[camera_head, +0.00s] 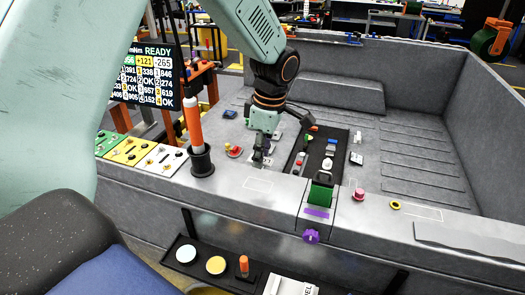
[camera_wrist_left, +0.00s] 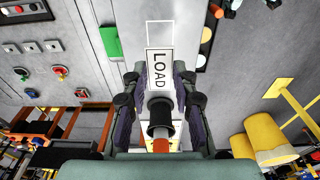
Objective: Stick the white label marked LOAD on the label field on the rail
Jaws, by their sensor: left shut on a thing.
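My left gripper (camera_head: 261,161) is low over the rail, between the black holder and the green block. It is shut on the white label (camera_wrist_left: 160,69), which sits between its fingers in the left wrist view with LOAD readable. In the head view the label is too small to read. An outlined label field (camera_head: 258,184) lies on the rail's top, just in front of the gripper. In the left wrist view an outlined rectangle (camera_wrist_left: 163,27) shows partly behind the label. Whether the label touches the rail I cannot tell. My right gripper is not in view.
An orange tool (camera_head: 193,125) stands in a black holder (camera_head: 201,160) left of the gripper. A green block (camera_head: 320,191) stands to the right. A black tray (camera_head: 331,139) with small parts lies behind. Another outlined rectangle (camera_head: 423,214) is farther right on the rail.

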